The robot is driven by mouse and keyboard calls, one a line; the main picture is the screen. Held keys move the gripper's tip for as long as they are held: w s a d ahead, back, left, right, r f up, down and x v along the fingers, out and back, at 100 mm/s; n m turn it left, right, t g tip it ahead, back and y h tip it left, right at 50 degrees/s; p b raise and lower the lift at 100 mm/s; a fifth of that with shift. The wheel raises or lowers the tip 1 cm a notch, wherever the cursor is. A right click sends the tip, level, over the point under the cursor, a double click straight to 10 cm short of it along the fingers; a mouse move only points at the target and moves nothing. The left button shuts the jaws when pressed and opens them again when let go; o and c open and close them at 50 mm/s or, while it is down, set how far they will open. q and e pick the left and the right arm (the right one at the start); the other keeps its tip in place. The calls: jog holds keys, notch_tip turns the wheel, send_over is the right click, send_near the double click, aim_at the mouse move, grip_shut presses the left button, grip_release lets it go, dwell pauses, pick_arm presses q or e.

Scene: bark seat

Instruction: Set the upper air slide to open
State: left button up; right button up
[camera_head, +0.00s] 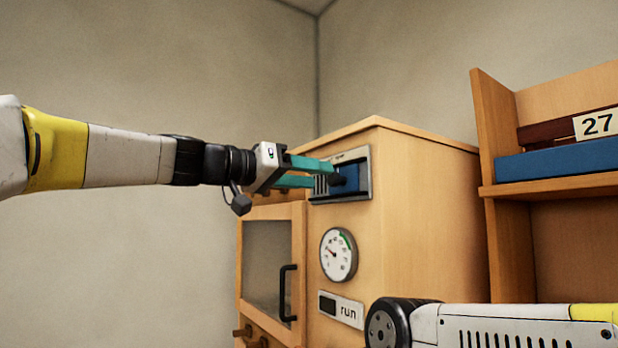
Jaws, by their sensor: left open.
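The upper air slide (351,181) is a blue plate in a grey metal frame, high on the front of a wooden cabinet (425,205). A dark knob stands out from it, and dark vent slots show to its left. My left gripper (332,174) is open, its teal fingers pointing right at the slide. The fingertips are at the knob, one above the other; I cannot tell if they touch it. The fingers hide part of the frame and slots. My right arm (500,325) shows at the lower right, but its gripper is not clearly seen.
Below the slide are a round dial gauge (338,254) and a "run" label plate (341,309). A glazed door (268,265) with a black handle (287,293) is at left. A wooden shelf (550,187) with a blue box (560,160) and a "27" card stands at right.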

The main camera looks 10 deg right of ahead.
pick_arm(q)
jog(key=v, duration=0.3)
jog(key=shift+s+a, duration=0.15)
jog(key=shift+a, duration=0.15)
jog(key=shift+f, duration=0.1)
jog(key=s+a+f+n+y, duration=0.3)
jog(key=a+f, duration=0.5)
jog(key=f, duration=0.5)
jog(key=s+a+f+n+y, duration=0.3)
jog(key=s+a+f+y, duration=0.3)
jog(key=f, duration=0.8)
jog(key=s+a+f+n+y, duration=0.3)
jog(key=s+a+f+y, duration=0.1)
jog(key=a+f, duration=0.7)
notch_tip(320, 180, down, 3)
jog(key=shift+s+a+r+n+y, duration=0.1)
jog(key=shift+s+a+n+y, duration=0.25)
jog(key=shift+y, duration=0.55)
